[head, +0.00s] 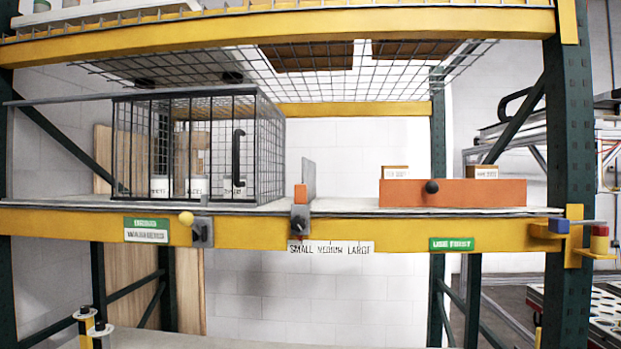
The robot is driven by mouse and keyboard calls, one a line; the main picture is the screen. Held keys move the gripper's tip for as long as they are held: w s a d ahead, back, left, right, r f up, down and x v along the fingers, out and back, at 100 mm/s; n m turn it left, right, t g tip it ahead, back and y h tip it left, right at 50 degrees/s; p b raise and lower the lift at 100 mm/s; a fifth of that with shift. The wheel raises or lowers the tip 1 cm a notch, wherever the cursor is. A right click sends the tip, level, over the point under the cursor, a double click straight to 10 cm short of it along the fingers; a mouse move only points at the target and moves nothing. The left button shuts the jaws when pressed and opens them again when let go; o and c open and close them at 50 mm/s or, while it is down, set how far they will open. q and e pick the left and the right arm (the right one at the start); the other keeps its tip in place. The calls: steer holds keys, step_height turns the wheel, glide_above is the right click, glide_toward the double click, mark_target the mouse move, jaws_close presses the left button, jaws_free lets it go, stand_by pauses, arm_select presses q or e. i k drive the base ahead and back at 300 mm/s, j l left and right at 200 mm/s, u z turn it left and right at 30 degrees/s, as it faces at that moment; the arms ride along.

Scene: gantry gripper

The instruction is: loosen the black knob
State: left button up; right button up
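A round black knob (432,187) sits on the front of a low orange box (480,193) at the right of the shelf. Another small dark knob (297,223) is on the grey bracket (300,210) clamped to the yellow shelf beam. An upright grey divider plate (309,178) and a small orange block (300,194) are at this bracket. Whether either knob is tight or loose cannot be seen. Neither of my grippers is in view, and nothing touches the knobs.
A black wire cage (270,150) stands on the left of the shelf with white labelled boxes inside. A yellow ball handle (186,218) sticks out from the beam (380,233). A "SMALL MEDIUM LARGE" label (331,248) hangs below the bracket. A blue-ended lever (559,226) is at the right post.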

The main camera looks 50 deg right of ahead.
mark_target(298, 223)
steer(key=l+z, duration=0.2)
steer(key=z, duration=0.2)
steer(key=l+z, duration=0.2)
steer(key=z, duration=0.15)
steer(key=l+z, duration=0.15)
steer(key=z, duration=0.25)
steer(key=l+z, duration=0.2)
steer(key=z, duration=0.15)
steer(key=i+l, duration=0.1)
